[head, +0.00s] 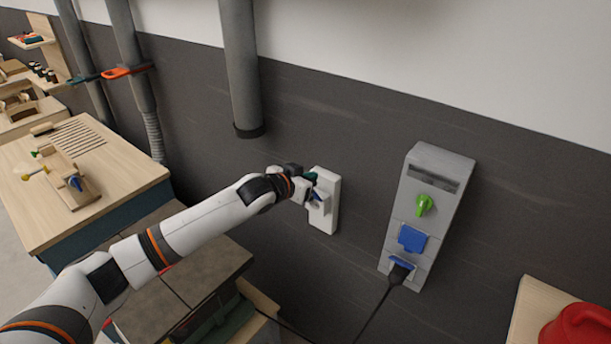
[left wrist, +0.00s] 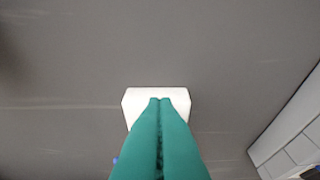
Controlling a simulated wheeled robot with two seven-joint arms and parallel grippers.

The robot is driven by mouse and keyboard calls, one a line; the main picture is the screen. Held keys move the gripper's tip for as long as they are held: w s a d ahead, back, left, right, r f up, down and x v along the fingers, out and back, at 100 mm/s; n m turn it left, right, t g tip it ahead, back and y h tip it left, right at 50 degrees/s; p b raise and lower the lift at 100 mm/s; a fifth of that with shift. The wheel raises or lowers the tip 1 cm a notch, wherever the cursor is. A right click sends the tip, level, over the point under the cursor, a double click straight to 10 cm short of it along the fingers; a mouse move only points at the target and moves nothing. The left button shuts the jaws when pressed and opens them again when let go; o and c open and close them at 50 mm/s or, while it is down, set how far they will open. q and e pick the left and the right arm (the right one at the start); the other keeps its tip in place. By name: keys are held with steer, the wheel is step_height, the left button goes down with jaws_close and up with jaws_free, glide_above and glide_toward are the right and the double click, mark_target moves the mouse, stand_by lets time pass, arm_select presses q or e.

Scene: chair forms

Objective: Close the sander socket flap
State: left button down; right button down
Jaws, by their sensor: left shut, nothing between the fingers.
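How far that flap stands open I cannot tell. My left gripper (head: 311,178) is at the upper front of this box, its green fingers shut and empty. In the left wrist view the shut fingers (left wrist: 160,100) overlap the white box (left wrist: 142,97); contact cannot be told. My right gripper is out of view.
A grey panel (head: 436,165) to the right carries a green knob (head: 425,205), a blue flap (head: 412,238) and a plugged black cable (head: 376,314). A grey pipe (head: 240,70) hangs left above the box. A wooden bench (head: 120,170) stands left.

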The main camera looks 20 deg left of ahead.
arm_select(q)
steer(key=shift+s+a+f, duration=0.15)
steer(key=shift+s+f, duration=0.05)
steer(key=shift+s, duration=0.25)
steer(key=shift+s+a+f, duration=0.15)
steer(key=shift+s, duration=0.25)
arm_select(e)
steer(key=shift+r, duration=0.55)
arm_select(q)
steer(key=shift+f, duration=0.1)
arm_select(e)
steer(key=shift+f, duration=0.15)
